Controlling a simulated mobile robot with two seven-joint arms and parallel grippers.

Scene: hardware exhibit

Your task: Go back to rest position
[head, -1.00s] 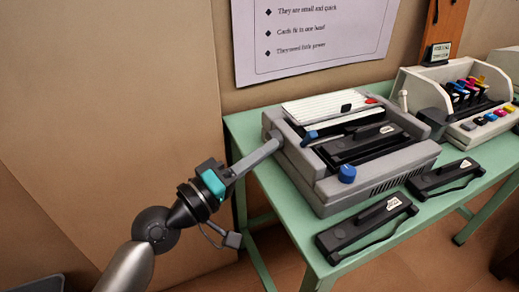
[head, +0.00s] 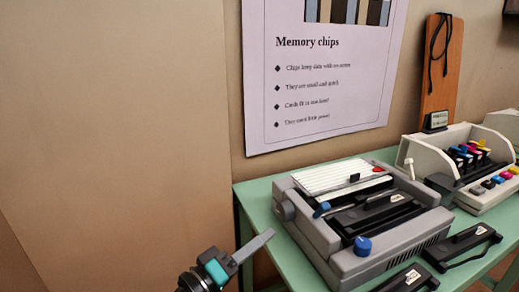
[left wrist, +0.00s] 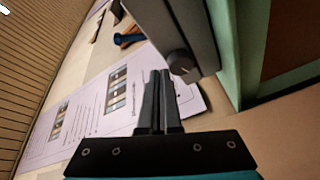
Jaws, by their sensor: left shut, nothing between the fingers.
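My left gripper (head: 268,234) is at the bottom of the head view, its two thin grey fingers shut together with nothing between them. The fingertips are just left of the grey machine (head: 315,227), by its left side, apart or nearly so. In the left wrist view the shut fingers (left wrist: 159,80) point past the machine's grey side and round knob (left wrist: 181,64). My right gripper is in neither view.
The green table (head: 255,195) carries the machine, two black cartridges (head: 463,243) in front and a cream unit with coloured keys (head: 490,185). A "Memory chips" poster (head: 320,80) hangs behind. The space left of the table is free up to the wall.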

